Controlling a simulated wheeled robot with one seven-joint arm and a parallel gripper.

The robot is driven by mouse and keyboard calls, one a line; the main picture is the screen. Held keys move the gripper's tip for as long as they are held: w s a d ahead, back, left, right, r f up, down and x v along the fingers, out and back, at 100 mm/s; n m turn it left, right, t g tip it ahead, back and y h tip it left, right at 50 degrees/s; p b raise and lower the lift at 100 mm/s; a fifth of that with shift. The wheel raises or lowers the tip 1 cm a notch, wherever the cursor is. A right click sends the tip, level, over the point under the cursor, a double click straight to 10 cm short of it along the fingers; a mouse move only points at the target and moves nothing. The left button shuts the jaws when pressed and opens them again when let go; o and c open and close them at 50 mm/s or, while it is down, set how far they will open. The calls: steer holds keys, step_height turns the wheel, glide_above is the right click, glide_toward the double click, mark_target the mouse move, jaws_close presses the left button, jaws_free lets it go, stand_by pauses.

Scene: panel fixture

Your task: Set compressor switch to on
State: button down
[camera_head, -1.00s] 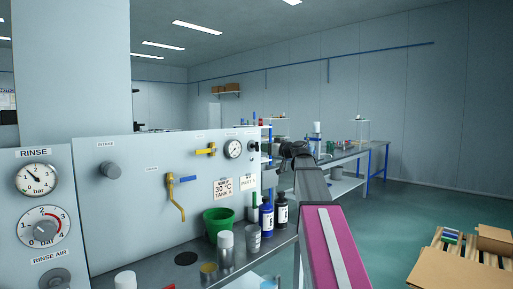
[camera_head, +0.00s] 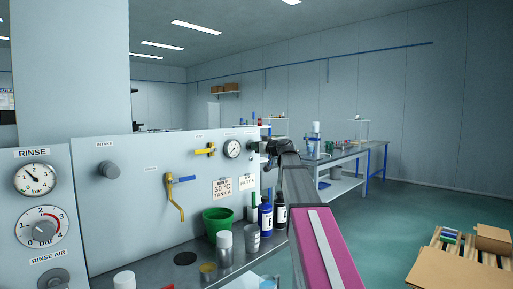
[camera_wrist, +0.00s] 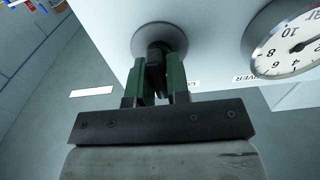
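In the wrist view, a black switch handle (camera_wrist: 158,50) stands out from a round grey base (camera_wrist: 146,36) on the pale panel. The two green fingers of my gripper (camera_wrist: 160,70) are on either side of this handle, with little room between. I cannot tell whether they press on it. In the head view my gripper (camera_head: 268,148) is at the far right end of the panel (camera_head: 130,215), small and dark, partly hidden by my arm. The switch's label and setting are not readable.
A dial gauge (camera_wrist: 290,42) is beside the handle in the wrist view. Yellow valves with a blue lever (camera_head: 184,179) are on the panel. A green bucket (camera_head: 217,222) and several bottles (camera_head: 266,215) stand on the bench below.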

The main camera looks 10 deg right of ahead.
steer(key=shift+m, duration=0.4)
steer(key=m, duration=0.8)
steer(key=shift+w+d+f+m, duration=0.1)
steer(key=shift+d+m, duration=0.05)
steer(key=shift+m, duration=0.15)
steer(key=m, duration=0.4)
steer(key=shift+f, duration=0.1)
steer(key=shift+m, duration=2.2)
steer(key=shift+f, duration=0.1)
steer(key=c, duration=1.2)
jaws_free()
steer(key=shift+o, duration=0.2)
steer(key=shift+d, duration=0.1)
